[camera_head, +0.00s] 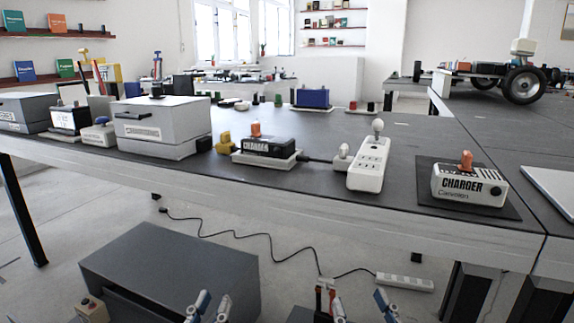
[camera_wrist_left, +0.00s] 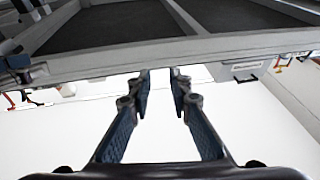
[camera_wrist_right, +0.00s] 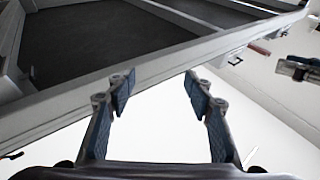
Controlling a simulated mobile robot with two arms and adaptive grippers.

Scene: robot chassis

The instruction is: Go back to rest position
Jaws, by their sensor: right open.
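My left gripper (camera_head: 211,308) shows at the bottom edge of the head view, low in front of the table. In the left wrist view its two blue fingers (camera_wrist_left: 161,88) stand apart with a narrow empty gap. My right gripper (camera_head: 361,306) is at the bottom edge, to the right of the left one. In the right wrist view its fingers (camera_wrist_right: 157,90) are wide apart with nothing between them. Both grippers are clear of the table items. My arms are mostly out of view.
A long dark-topped table (camera_head: 300,194) spans the view. On it are a grey box (camera_head: 163,125), a white power strip (camera_head: 369,165) and a charger (camera_head: 468,185). A dark grey box (camera_head: 170,265) stands beneath, and another strip (camera_head: 405,282) lies on the floor with a cable.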

